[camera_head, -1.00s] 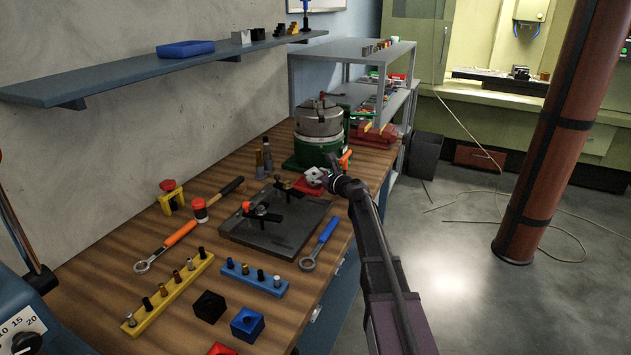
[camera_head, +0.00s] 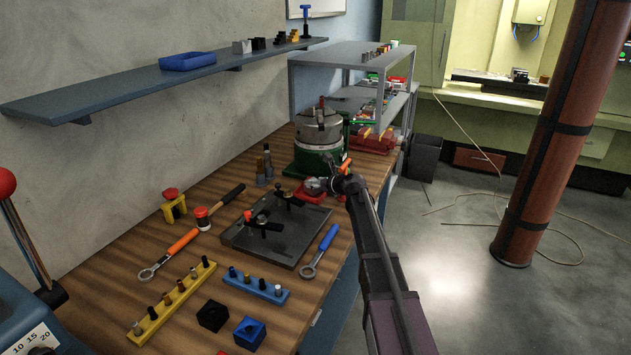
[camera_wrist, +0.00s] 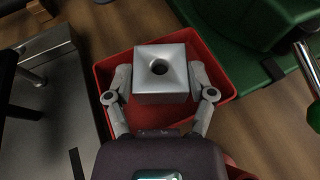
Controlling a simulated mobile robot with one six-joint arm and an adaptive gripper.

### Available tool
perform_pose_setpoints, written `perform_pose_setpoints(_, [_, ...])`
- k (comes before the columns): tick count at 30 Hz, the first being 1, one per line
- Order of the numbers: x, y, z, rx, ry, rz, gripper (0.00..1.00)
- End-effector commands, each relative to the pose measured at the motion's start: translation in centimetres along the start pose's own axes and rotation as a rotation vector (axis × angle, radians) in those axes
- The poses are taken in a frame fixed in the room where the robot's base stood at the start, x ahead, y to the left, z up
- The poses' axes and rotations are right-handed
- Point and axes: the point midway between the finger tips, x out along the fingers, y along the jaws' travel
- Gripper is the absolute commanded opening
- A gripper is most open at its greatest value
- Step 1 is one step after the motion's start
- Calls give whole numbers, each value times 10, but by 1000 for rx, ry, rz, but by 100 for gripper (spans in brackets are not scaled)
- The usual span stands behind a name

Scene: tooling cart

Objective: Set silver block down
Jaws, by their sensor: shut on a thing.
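The silver block (camera_wrist: 160,85) is a square metal block with a round hole in its top face. In the wrist view my gripper (camera_wrist: 160,92) is shut on it, one finger on each side. The block is over a red tray (camera_wrist: 226,86), inside the tray's outline. I cannot tell whether it touches the tray floor. In the head view my gripper (camera_head: 328,186) is at the red tray (camera_head: 302,196), in front of the green-based chuck, and the arm partly hides the block.
A dark metal plate with clamps (camera_head: 270,240) lies left of the tray. The green-based chuck (camera_head: 318,140) stands just behind it. A blue-handled wrench (camera_head: 322,250) lies near the bench's front edge. Blue (camera_head: 255,285) and yellow (camera_head: 174,305) peg racks stand nearer.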

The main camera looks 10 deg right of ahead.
Motion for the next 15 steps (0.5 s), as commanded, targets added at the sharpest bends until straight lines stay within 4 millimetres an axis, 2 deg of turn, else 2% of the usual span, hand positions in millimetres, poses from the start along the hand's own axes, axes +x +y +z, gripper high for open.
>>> perform_pose_setpoints(5, [3,0,-6,7,11,2,10])
perform_pose_setpoints(15, [3,0,-6,6,10,2,10])
